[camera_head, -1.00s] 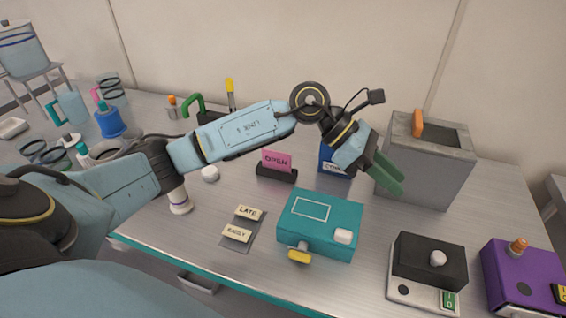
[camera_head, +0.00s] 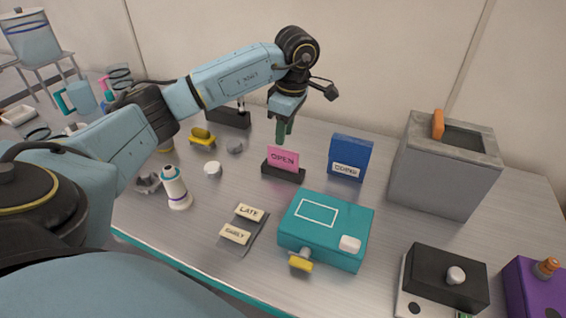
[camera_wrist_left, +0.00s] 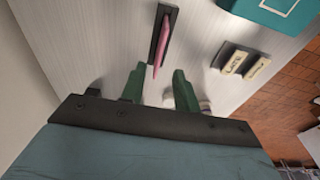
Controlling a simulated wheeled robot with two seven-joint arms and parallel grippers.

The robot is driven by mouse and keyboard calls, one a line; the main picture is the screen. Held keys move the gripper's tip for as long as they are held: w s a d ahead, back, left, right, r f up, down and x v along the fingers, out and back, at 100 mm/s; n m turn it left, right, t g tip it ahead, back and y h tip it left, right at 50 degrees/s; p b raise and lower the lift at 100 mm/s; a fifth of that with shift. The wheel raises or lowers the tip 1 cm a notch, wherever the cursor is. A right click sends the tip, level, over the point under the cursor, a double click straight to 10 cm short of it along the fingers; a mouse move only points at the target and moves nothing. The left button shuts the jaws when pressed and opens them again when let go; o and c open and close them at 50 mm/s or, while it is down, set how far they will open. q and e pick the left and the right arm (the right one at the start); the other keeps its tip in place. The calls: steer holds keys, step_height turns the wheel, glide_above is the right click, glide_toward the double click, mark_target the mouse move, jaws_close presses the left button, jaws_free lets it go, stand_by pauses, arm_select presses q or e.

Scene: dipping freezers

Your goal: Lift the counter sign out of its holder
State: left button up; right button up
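The counter sign (camera_head: 283,158) is a pink card reading "OPEN". It stands upright in a black slotted holder (camera_head: 284,173) in the middle of the table. My left gripper (camera_head: 284,132) points down just above and behind the sign, with green fingers. In the left wrist view the two green fingers (camera_wrist_left: 157,88) are apart and empty. There the sign (camera_wrist_left: 161,48) appears edge-on as a thin pink strip in its holder (camera_wrist_left: 155,60), beyond the fingertips and roughly in line with the gap. My right gripper is not in view.
A blue box (camera_head: 349,157) stands right of the sign, and a grey bin (camera_head: 446,170) farther right. A teal box (camera_head: 326,228) and the LATE and EARLY tags (camera_head: 243,224) lie in front. A white bottle (camera_head: 176,188) stands at left.

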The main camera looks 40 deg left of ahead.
mark_target(283, 149)
arm_select(q)
steer(key=shift+a+f, duration=0.15)
steer(key=shift+f, duration=1.5)
steer(key=shift+a+f, duration=0.1)
steer(key=shift+f, duration=1.5)
steer(key=shift+f, duration=0.25)
jaws_close()
